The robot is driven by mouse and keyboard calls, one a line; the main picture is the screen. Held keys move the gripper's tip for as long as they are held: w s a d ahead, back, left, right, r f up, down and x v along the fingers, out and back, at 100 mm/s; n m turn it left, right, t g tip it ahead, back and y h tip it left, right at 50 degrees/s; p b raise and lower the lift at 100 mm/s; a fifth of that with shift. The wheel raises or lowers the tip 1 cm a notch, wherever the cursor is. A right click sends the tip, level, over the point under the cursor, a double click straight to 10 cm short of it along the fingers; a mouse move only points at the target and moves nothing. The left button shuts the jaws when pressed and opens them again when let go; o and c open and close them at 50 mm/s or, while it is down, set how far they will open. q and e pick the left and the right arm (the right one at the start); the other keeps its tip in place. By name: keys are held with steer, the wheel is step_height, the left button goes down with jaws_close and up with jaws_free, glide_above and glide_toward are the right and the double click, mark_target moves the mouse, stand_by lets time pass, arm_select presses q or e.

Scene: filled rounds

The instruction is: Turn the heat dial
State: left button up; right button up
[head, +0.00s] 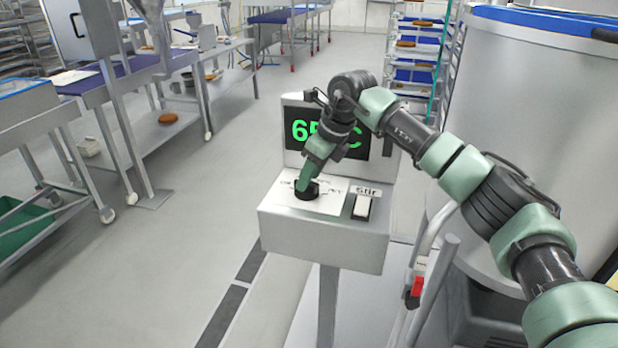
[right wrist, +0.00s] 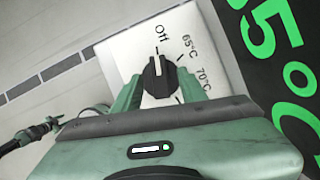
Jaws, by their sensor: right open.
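The heat dial (right wrist: 158,76) is a black round knob on a white plate (right wrist: 125,50) marked Off, 65°C and 70°C. Its white pointer mark points toward Off. My right gripper (right wrist: 159,84) is open, with one green finger on each side of the dial; I cannot tell whether they touch it. In the head view the right gripper (head: 307,181) comes down from above onto the dial (head: 307,194), partly covering it. The display (head: 300,130) behind shows green digits, seemingly 65°C, partly hidden by my arm. My left gripper is not in view.
A white Stir switch (head: 362,207) sits right of the dial on the grey control box (head: 320,235). A large metal vessel (head: 535,110) stands close on the right. Worktables (head: 125,75) are at the left, and the floor (head: 180,250) between is open.

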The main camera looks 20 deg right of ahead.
steer(key=b+v, duration=0.1)
steer(key=v, duration=0.6)
steer(key=shift+f, duration=0.1)
